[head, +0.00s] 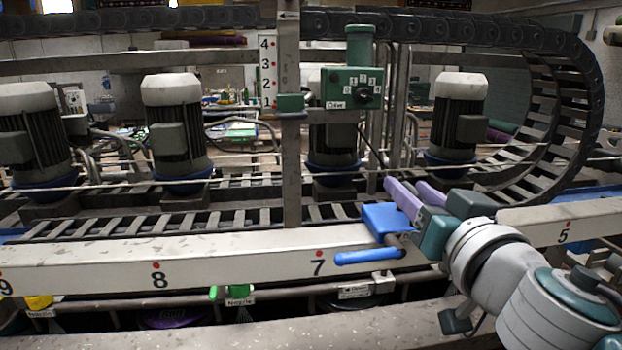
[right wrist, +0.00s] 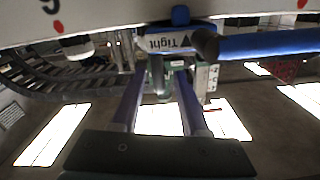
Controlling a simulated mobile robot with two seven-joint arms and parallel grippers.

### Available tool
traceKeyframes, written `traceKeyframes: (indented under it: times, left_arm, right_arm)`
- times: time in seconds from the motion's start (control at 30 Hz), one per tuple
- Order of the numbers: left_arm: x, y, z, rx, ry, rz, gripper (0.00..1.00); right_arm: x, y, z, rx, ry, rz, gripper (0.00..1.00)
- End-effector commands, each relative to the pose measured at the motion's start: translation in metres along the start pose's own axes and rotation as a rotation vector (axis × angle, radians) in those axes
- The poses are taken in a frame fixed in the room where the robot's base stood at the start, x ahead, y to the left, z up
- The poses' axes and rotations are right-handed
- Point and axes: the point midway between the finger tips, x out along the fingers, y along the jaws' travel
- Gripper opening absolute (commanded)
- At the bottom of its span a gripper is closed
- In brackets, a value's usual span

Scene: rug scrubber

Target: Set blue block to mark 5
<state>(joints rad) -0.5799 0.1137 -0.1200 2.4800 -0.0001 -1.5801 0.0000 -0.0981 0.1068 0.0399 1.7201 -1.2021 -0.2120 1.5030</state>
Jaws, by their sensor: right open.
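The blue block (head: 384,219) sits on the pale numbered rail (head: 235,253), a little right of mark 7 (head: 318,267). Its blue handle (head: 370,257) points left across the rail's front. Mark 5 (head: 563,236) is on the rail at the far right, beyond my right arm. My right gripper (head: 410,190) is open, its two purple fingers just right of and above the block. The right wrist view shows the fingers (right wrist: 158,78) apart with nothing clearly held. There the handle (right wrist: 265,46) and a "Tight" label (right wrist: 168,41) lie beyond them. My left gripper is not in view.
A metal post (head: 290,150) with a 1 to 4 scale and a green control box (head: 352,88) stand behind the rail. Grey motors (head: 178,130) line the back. A green nozzle clip (head: 236,293) hangs below the rail. My right arm covers the rail before mark 5.

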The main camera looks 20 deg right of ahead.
Motion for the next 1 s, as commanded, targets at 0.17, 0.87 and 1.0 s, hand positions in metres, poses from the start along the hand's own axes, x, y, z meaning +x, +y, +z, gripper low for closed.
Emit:
traceKeyframes:
  times: [0.17, 0.87, 1.0]
  left_arm:
    - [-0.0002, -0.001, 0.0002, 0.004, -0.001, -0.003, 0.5]
    - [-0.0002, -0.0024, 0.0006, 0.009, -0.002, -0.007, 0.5]
    - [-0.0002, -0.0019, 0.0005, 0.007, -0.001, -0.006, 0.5]
  right_arm:
    - [0.0027, 0.0002, 0.0, 0.001, 0.0, 0.0, 0.45]
    - [0.0021, -0.0004, -0.0001, 0.0, 0.0, -0.001, 0.0]
    - [0.0021, -0.0006, -0.0001, 0.001, 0.0, -0.002, 0.0]
